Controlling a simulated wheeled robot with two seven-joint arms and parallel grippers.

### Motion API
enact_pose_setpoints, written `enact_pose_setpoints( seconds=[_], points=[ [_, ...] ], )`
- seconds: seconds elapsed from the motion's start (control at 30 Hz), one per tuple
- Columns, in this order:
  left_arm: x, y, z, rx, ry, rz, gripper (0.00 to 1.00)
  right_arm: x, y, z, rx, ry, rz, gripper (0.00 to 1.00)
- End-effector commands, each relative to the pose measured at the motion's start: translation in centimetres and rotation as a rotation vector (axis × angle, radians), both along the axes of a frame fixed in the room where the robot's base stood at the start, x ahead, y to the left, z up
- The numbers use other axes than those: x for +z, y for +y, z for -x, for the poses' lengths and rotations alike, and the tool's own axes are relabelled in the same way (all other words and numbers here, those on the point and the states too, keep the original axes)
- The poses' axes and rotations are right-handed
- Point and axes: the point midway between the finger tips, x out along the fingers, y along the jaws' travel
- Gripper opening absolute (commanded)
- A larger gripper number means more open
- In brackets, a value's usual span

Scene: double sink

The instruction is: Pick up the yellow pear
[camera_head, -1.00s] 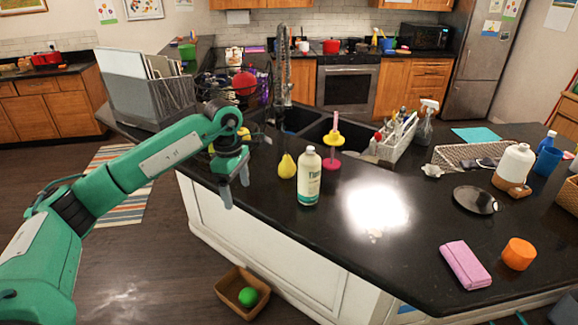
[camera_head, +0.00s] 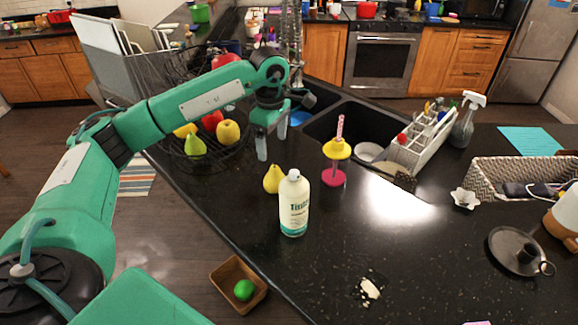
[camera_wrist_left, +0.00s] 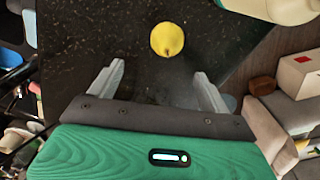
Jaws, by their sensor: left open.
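The yellow pear (camera_head: 273,179) stands on the black counter, just left of a white bottle (camera_head: 294,204). My left gripper (camera_head: 271,143) is above the counter, a little behind the pear in the head view, open and empty. In the left wrist view the pear (camera_wrist_left: 167,40) lies ahead of the two spread fingers (camera_wrist_left: 160,82), about midway between them and apart from them. Part of the bottle (camera_wrist_left: 275,8) shows at the top right there. My right gripper is not in view.
A wire fruit basket (camera_head: 172,155) holds several fruits left of my gripper. A pink and yellow stand (camera_head: 335,165) is right of the pear. The sink (camera_head: 350,125) lies behind. A box with a green ball (camera_head: 244,290) is below the counter edge.

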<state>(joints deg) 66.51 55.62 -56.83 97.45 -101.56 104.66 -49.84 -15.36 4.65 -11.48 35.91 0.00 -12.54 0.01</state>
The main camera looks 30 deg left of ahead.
Motion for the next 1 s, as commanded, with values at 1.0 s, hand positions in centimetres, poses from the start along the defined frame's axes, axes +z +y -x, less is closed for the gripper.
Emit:
enact_pose_setpoints(
  seconds=[1.0],
  points=[
    [-11.7, -1.0, 0.1, 0.001, 0.004, 0.000, 0.81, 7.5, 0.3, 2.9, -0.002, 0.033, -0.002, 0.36]
  ],
)
